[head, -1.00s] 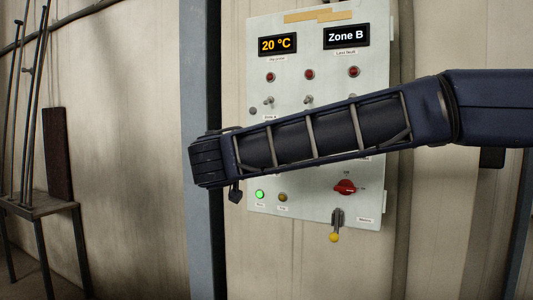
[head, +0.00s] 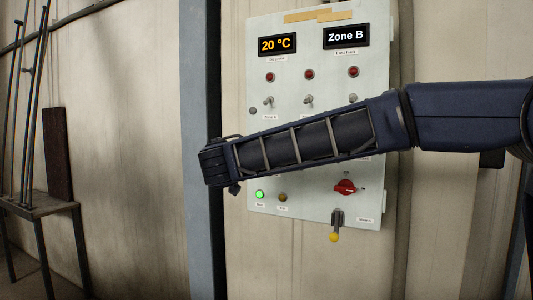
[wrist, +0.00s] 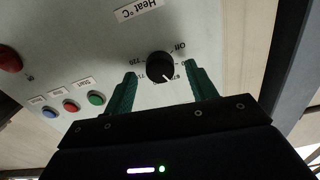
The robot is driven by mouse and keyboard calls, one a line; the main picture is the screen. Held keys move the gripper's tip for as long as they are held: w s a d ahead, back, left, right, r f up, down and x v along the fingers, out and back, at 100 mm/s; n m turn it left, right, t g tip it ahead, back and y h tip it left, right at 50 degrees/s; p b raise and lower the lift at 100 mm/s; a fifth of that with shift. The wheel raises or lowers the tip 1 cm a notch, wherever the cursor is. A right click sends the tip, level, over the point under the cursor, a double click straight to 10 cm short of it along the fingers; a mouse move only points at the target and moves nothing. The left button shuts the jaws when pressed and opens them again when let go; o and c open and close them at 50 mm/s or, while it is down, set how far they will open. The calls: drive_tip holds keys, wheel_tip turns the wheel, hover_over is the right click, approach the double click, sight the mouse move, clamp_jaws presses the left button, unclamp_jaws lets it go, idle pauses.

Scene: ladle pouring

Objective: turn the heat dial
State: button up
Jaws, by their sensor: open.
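The heat dial (wrist: 160,67) is a round black knob with a white pointer mark, under a "Heat °C" label (wrist: 142,9) in the wrist view. Its pointer is directed toward the lower part of the picture, slightly right; "Off" is at upper right. My gripper (wrist: 160,71) is open, with one green finger on each side of the dial and a visible gap to both. Whether the fingertips reach to the panel face is unclear. In the head view my arm hides the dial. The temperature display (head: 277,44) reads 20 °C.
In the wrist view, blue, red and green buttons (wrist: 96,98) sit left of the gripper. A grey post (head: 200,240) stands left of the panel.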

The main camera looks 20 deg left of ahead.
drive_tip(key=shift+w, duration=0.7)
drive_tip(key=shift+c, duration=0.3)
drive_tip(key=c, duration=0.9)
drive_tip(key=shift+c, duration=0.2)
drive_tip(key=shift+n, duration=0.3)
drive_tip(key=shift+d+n, duration=0.15)
drive_tip(key=shift+n, duration=9.15)
